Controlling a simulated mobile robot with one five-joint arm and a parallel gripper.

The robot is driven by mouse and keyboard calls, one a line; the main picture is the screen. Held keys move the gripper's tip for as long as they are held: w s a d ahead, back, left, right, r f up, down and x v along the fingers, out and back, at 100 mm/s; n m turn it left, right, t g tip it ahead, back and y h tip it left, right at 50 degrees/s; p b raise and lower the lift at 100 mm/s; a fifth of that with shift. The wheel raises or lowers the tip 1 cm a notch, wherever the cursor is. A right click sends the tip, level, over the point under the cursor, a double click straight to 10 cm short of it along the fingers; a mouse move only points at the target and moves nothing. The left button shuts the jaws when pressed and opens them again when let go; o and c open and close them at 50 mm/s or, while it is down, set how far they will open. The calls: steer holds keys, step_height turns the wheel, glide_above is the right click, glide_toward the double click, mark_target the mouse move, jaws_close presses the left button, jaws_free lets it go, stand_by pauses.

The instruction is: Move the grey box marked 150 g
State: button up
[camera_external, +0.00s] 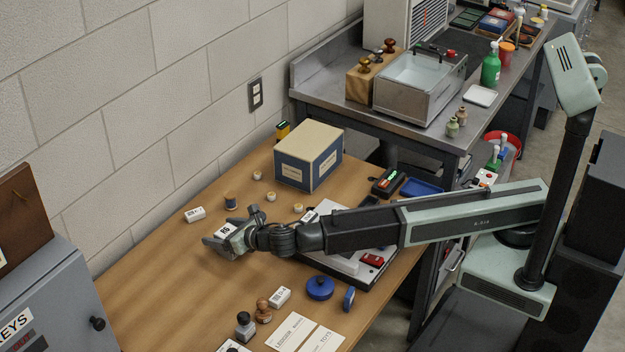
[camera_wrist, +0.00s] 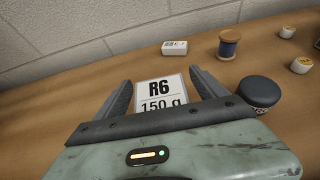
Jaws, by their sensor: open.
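The box marked R6 and 150 g (camera_wrist: 160,94) stands between the two fingers of my gripper (camera_wrist: 160,80) in the wrist view. Its white label faces the camera. Its lower part is hidden behind my gripper's body. In the external view the R6 label (camera_external: 226,231) shows at my gripper (camera_external: 231,229), over the wooden table (camera_external: 165,275). The fingers are spread on either side of the box, with a visible gap at least on the right. I cannot tell whether the left finger touches it.
A round dark-lidded jar (camera_wrist: 259,90) stands close to the right finger. A blue spool (camera_wrist: 228,44) and a small white box (camera_wrist: 175,48) lie beyond. A blue carton (camera_external: 308,157) stands further back. The table's left part is clear. The wall borders the far edge.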

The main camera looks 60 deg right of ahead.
mark_target(230, 232)
steer(key=p+v, duration=0.2)
steer(key=v, duration=0.4)
steer(key=shift+s+r+p, duration=0.3)
steer(key=shift+s, duration=0.45)
